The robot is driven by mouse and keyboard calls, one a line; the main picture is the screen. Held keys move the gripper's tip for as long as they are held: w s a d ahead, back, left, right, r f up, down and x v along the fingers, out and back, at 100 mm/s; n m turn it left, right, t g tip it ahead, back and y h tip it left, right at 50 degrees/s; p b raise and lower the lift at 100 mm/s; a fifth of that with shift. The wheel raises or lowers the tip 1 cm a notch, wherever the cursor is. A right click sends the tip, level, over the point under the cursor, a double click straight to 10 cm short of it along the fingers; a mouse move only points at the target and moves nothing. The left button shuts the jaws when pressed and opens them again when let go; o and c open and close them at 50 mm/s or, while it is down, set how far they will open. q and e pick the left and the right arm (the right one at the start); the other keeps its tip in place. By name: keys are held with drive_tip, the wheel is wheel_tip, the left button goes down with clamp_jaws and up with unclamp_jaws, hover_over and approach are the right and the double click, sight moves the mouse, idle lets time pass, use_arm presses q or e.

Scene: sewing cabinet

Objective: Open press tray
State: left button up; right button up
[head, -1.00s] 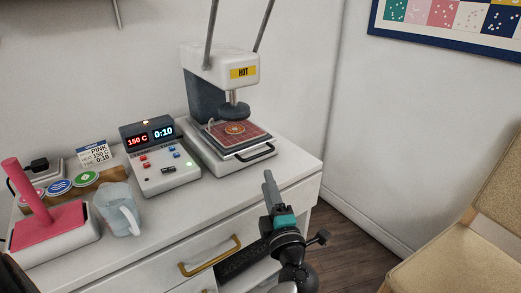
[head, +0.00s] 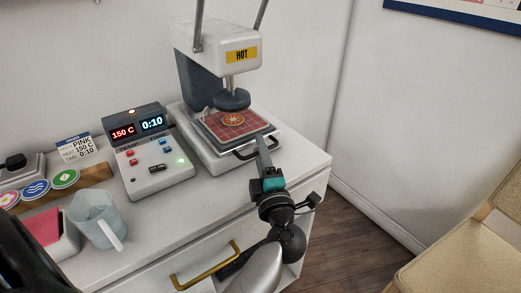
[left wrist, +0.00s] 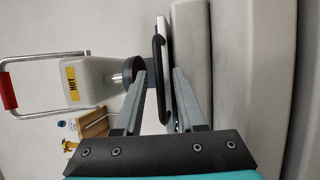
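The press (head: 215,45) is white with a yellow HOT label and stands on the white cabinet. Its tray (head: 202,125) holds a red gridded cloth (head: 240,125) with a round orange patch under the raised dark press head (head: 232,99). The black tray handle (head: 243,155) is at the tray's front. My left gripper (head: 261,145) is at the right part of this handle. In the left wrist view, the handle (left wrist: 159,50) runs between the two parted fingers (left wrist: 161,75); I cannot tell whether they touch it. My right gripper is not in view.
Left of the press stands a control box (head: 155,155) reading 150 C and 0:10. A jug (head: 97,215), a row of round patches (head: 37,189) and an order card (head: 74,148) are farther left. A drawer with a brass handle (head: 205,268) is below. A chair (head: 470,250) is at right.

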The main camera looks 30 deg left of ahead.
use_arm(q)
clamp_jaws()
idle(1.2)
